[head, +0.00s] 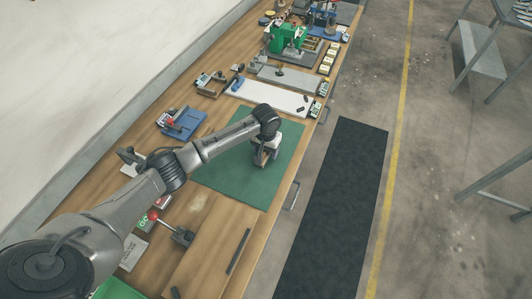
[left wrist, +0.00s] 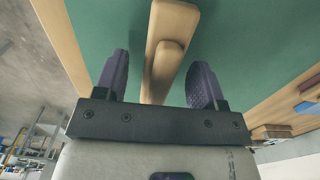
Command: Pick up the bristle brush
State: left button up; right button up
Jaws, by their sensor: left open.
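A pale wooden piece, which looks like the bristle brush (left wrist: 170,28), lies over the green mat in the left wrist view. No bristles show there. My left gripper (left wrist: 158,80) is open, with one dark finger on each side of the wood and a gap at both sides. In the head view my left gripper (head: 261,160) points down over the green mat (head: 231,178), near its right part. The brush cannot be made out in the head view, where the gripper covers that spot. My right gripper is not in view.
A blue fixture (head: 183,122) stands left of the mat. A white board (head: 268,96) lies beyond it, with a green machine (head: 287,37) farther back. A red-knobbed lever (head: 172,229) stands nearer me. The mat around the gripper looks clear.

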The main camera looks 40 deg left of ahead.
pick_arm(q)
jog(key=shift+f, duration=0.55)
jog(key=shift+c, duration=0.2)
jog(key=c, duration=1)
jog(key=shift+r, duration=0.15)
jog(key=shift+r, duration=0.55)
notch_tip(320, 180, up, 3)
jog(key=shift+f+p, duration=0.1)
jog(key=shift+p, duration=0.3)
jog(key=s+d+r+p, duration=0.1)
jog(key=d+r, duration=0.6)
jog(key=d, duration=0.4)
jog(key=shift+d, duration=0.25)
jog(key=shift+s, duration=0.1)
